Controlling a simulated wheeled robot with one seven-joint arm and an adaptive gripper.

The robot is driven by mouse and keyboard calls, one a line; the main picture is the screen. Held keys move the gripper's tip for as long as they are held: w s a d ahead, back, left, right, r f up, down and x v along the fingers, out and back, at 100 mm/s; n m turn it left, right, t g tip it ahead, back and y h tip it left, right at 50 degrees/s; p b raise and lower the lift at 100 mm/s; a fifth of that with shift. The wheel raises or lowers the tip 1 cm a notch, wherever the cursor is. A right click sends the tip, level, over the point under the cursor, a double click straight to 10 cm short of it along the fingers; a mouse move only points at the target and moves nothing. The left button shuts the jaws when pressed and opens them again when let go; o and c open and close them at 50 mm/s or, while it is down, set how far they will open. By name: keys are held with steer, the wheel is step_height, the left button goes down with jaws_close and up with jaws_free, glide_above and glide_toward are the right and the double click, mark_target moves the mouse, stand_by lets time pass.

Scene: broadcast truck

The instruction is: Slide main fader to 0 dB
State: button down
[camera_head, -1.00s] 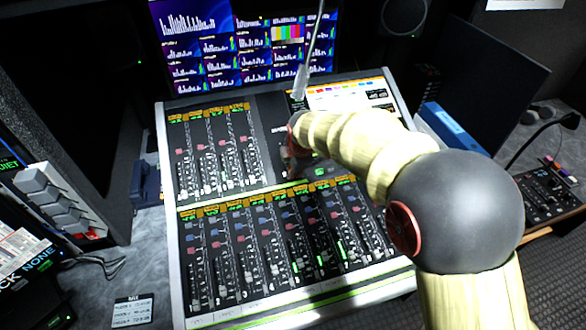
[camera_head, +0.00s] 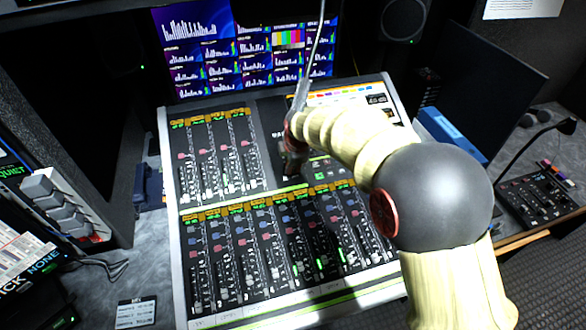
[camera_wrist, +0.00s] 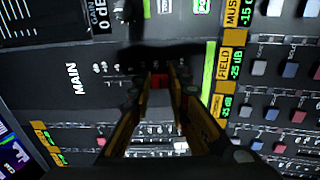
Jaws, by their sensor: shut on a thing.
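The mixing console (camera_head: 262,190) fills the middle of the head view. Its main fader strip, with the printed word MAIN (camera_wrist: 74,78), shows in the wrist view. My gripper (camera_wrist: 161,76) points at this strip. Its two fingers are shut on a small red fader cap (camera_wrist: 159,82), mostly hidden between the fingertips. A dark shadow lies across the strip just beyond the fingertips. In the head view my gripper (camera_head: 291,168) is at the upper middle of the console, partly hidden by my arm. The scale marks at the cap are too small to read.
Other channel faders with yellow labels (camera_wrist: 229,55) lie close by on the right in the wrist view. A screen (camera_head: 245,45) stands behind the console. A dark panel (camera_head: 490,85) and a small control box (camera_head: 540,198) are at the right.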

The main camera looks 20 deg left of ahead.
steer(key=w, duration=0.1)
steer(key=w+a+r+p, duration=0.1)
steer(key=w+a, duration=0.1)
steer(key=shift+w+r+p, duration=0.1)
steer(key=shift+r+p, duration=0.25)
steer(key=shift+p, duration=0.05)
steer(key=c, duration=1.8)
jaws_free()
steer(key=shift+o, duration=0.6)
steer(key=v, duration=0.7)
steer(key=shift+d+r, duration=0.1)
steer(key=shift+r, duration=0.1)
steer(key=shift+m, duration=0.3)
